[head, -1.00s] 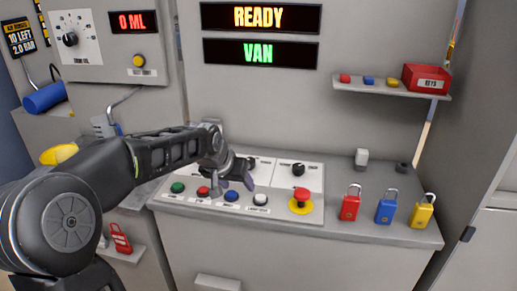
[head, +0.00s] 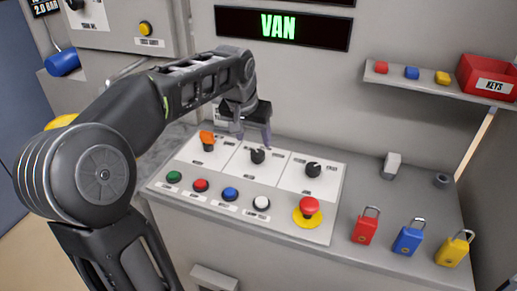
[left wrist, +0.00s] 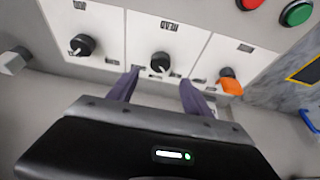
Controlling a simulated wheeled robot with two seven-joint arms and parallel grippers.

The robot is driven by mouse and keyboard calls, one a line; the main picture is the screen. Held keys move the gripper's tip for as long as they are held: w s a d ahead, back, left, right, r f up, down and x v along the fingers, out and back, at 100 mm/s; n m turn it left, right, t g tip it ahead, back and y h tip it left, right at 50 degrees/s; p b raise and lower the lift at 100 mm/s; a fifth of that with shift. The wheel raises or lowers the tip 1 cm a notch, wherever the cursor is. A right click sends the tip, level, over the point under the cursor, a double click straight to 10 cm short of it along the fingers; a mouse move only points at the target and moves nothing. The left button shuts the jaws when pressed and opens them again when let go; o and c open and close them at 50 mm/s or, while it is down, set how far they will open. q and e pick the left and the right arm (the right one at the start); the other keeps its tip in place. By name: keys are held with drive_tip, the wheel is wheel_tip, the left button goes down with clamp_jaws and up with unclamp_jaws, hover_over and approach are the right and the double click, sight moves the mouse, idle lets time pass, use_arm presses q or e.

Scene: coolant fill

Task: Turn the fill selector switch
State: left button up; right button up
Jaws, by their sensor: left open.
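Three selector switches stand in a row on the white panel (head: 318,186): one with an orange top (head: 207,140), a black middle one (head: 257,156) and a black right one (head: 313,169). Their small labels are too blurred for me to tell which is the fill selector. My left gripper (head: 254,135) is open and empty, just above and behind the middle switch. In the left wrist view the fingertips (left wrist: 160,78) lie to either side of the middle switch (left wrist: 160,62), apart from it. My right gripper is not in view.
Green (head: 174,176), red (head: 200,185), blue (head: 231,194) and white (head: 262,203) buttons line the panel's front. A red emergency button (head: 309,205) stands at their right. Red (head: 365,228), blue (head: 408,238) and yellow (head: 453,249) padlocks are further right. A display reads VAN (head: 278,27).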

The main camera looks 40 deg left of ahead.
sight(258, 153)
use_arm(q)
drive_tip(key=x, duration=0.7)
drive_tip(key=shift+w+f, duration=0.1)
drive_tip(key=shift+f, duration=0.3)
clamp_jaws()
idle(0.3)
